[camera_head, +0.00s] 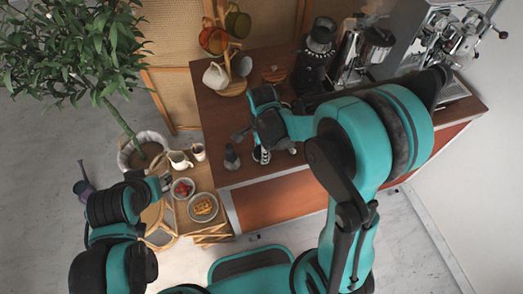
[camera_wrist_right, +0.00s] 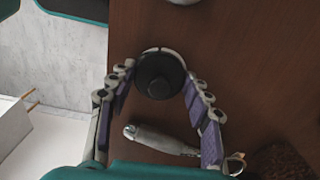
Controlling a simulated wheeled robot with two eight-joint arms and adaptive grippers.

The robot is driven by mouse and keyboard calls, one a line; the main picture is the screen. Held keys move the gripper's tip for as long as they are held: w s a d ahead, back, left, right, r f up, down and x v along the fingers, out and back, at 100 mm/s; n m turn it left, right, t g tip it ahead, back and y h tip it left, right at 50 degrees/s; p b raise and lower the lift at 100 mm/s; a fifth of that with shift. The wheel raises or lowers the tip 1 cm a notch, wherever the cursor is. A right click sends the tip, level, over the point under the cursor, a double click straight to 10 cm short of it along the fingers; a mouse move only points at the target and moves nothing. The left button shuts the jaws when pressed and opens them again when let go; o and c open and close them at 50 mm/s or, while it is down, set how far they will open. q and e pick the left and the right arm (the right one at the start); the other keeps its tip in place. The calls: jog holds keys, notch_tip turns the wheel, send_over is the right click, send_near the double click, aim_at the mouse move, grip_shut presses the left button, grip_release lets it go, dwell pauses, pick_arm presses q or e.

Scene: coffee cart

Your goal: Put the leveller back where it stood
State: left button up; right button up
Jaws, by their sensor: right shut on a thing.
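In the right wrist view, a round black piece with a thin silver rim, which looks like the leveller (camera_wrist_right: 160,75), sits between the fingers of my right gripper (camera_wrist_right: 158,82). The gripper is shut on it, over the brown cart top (camera_wrist_right: 260,70). I cannot tell whether the piece touches the surface. In the head view, my right gripper (camera_head: 262,135) is near the cart's front left part and hides most of what it holds. My left gripper (camera_head: 163,183) is by the small side table, away from the cart; its fingers are not clear.
A small dark tool (camera_head: 231,158) stands near the cart's left front edge. A pale handle (camera_wrist_right: 160,139) lies near my right fingers. A grinder (camera_head: 314,57) and espresso machine (camera_head: 440,45) stand behind. A mug tree (camera_head: 233,88) is at back left.

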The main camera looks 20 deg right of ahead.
jog(key=shift+s+f, duration=0.1)
jog(key=o, duration=1.3)
